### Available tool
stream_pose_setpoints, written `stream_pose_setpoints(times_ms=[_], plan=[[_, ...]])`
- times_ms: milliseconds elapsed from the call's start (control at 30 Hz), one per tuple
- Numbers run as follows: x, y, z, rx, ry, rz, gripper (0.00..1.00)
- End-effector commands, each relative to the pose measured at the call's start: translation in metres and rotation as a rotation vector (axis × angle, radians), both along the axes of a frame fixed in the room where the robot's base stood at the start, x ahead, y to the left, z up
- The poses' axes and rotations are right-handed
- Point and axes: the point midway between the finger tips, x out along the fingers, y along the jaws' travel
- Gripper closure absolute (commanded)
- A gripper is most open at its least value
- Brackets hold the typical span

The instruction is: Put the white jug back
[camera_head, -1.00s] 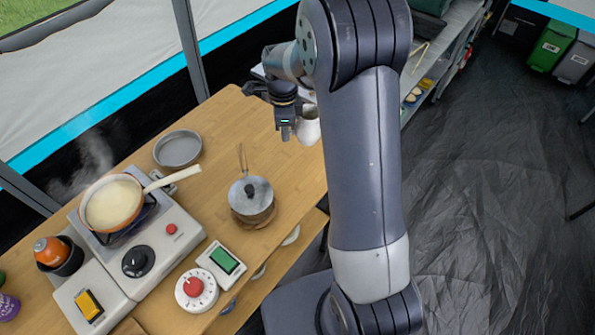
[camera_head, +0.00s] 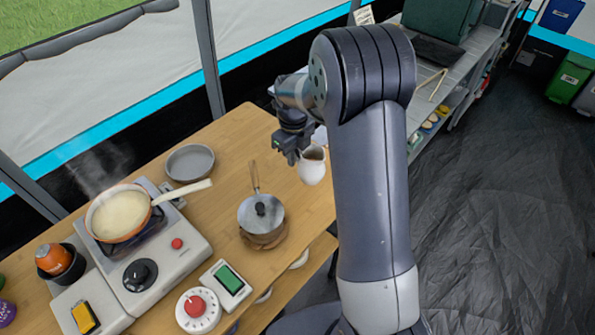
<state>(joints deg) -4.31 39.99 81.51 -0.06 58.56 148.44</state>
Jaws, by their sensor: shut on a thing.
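The white jug (camera_head: 312,168) is in my gripper (camera_head: 294,156), near the far right end of the wooden table. My gripper is shut on it, though the fingers' contact with the jug is partly hidden. The jug looks upright, with its brownish open top showing. It appears to be held above the table's right edge; I cannot tell its exact height.
A grey shelf (camera_head: 440,85) stands at the back right.

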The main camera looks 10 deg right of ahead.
Motion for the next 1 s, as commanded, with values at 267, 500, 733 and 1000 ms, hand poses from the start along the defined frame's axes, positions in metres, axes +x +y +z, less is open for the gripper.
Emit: stream_pose_setpoints(times_ms=[267,500,733,1000], plan=[[0.000,0.000,-0.023,0.000,0.001,0.001,1.00],[0.000,0.000,-0.050,0.000,0.000,0.001,1.00],[0.000,0.000,-0.051,0.000,-0.001,0.002,1.00],[0.000,0.000,-0.053,0.000,0.000,0.002,0.76]])
